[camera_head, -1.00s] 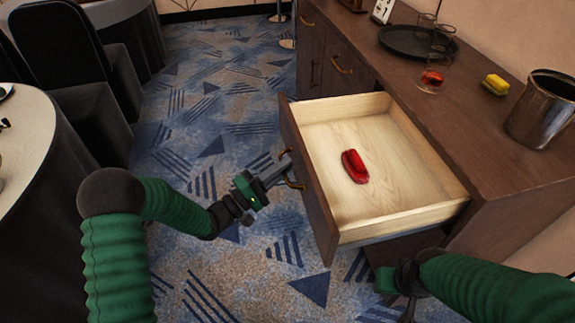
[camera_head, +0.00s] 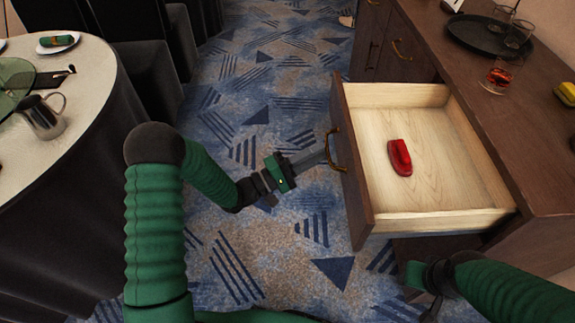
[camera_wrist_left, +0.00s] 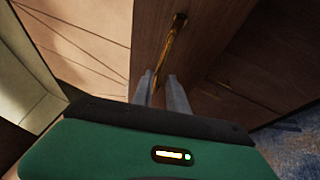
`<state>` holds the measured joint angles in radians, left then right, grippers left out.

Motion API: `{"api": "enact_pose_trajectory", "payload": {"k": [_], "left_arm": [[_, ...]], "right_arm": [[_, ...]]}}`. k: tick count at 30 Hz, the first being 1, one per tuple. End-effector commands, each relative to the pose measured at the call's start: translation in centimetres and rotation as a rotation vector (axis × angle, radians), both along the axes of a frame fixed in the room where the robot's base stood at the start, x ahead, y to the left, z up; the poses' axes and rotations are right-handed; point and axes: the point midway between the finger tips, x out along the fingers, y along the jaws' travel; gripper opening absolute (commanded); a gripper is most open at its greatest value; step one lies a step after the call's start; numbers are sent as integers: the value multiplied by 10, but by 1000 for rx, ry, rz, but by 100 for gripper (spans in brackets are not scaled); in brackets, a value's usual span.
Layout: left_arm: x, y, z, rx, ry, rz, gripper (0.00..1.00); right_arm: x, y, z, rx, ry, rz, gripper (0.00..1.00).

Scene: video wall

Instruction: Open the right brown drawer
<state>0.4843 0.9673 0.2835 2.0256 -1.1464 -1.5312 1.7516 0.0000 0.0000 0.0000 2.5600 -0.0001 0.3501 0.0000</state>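The right brown drawer (camera_head: 352,170) stands pulled well out of the brown cabinet, its pale wooden inside showing. A red object (camera_head: 399,157) lies on its floor. My left gripper (camera_head: 325,155) is at the drawer's brass handle (camera_head: 334,150). In the left wrist view, the two fingers (camera_wrist_left: 160,92) are close together with the handle (camera_wrist_left: 172,42) between their tips, and they look shut on it. My right gripper (camera_head: 430,277) is low beside the drawer's near side, partly hidden by its own arm, and its fingers cannot be made out.
Another closed front with a brass handle (camera_head: 402,50) is farther along. A round table (camera_head: 85,100) is at left. Patterned carpet (camera_head: 265,110) lies clear between.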

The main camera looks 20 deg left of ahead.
Motion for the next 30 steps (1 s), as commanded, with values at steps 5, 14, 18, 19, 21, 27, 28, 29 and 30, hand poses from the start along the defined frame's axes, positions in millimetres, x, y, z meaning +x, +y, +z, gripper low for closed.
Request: {"api": "enact_pose_trajectory", "payload": {"k": [5,14,18,19,21,27,28,29,30], "left_arm": [[-36,39,-11,-3,7,4,19],[-81,87,-30,0,5,3,19],[-88,93,-33,-1,4,0,19],[-88,93,-33,-1,4,0,19],[-88,93,-33,-1,3,-1,19],[-88,93,-33,-1,3,-1,19],[-88,93,-33,-1,3,-1,19],[-88,93,-33,-1,3,-1,19],[-88,93,-33,1,4,0,19]], "right_arm": [[0,0,15,0,0,0,36],[0,0,25,0,0,0,36],[0,0,25,0,0,0,36],[0,0,25,0,0,0,36],[0,0,25,0,0,0,36],[0,0,25,0,0,0,36],[0,0,25,0,0,0,36],[0,0,25,0,0,0,36],[0,0,25,0,0,0,36]]}}
